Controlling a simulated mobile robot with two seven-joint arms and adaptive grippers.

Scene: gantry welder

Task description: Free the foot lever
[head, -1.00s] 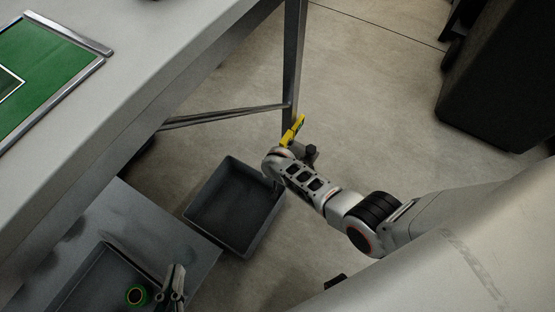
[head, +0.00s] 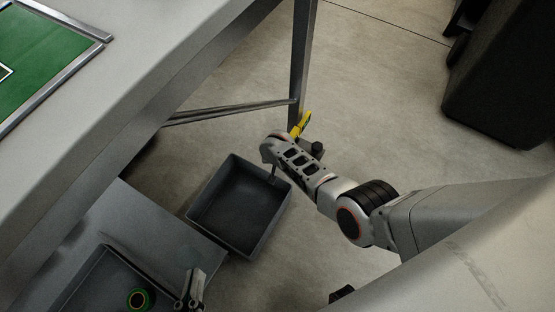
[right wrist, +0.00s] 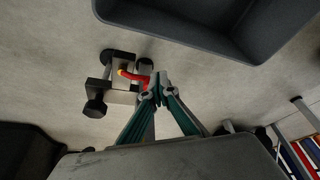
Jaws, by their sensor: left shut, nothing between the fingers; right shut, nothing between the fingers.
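In the right wrist view a small metal fixture with black knobs (right wrist: 96,106) stands on the floor. A short red lever with an orange-yellow tip (right wrist: 130,75) sticks out of it; I take this for the foot lever. My right gripper (right wrist: 158,86) is shut and empty. Its tips overlap the lever's right end in this view; I cannot tell if they touch. In the head view my right wrist hides that gripper and most of the fixture. A yellow piece (head: 301,124) and a black knob (head: 316,148) show beside the wrist. My left gripper (head: 191,278) is shut at the bottom.
An empty dark grey bin (head: 222,240) stands on the floor left of my right wrist; it also shows in the right wrist view (right wrist: 180,28). The table leg (head: 299,70) and a slanted brace (head: 230,110) are close behind. A tray with a green-rimmed roll (head: 140,299) is lower left.

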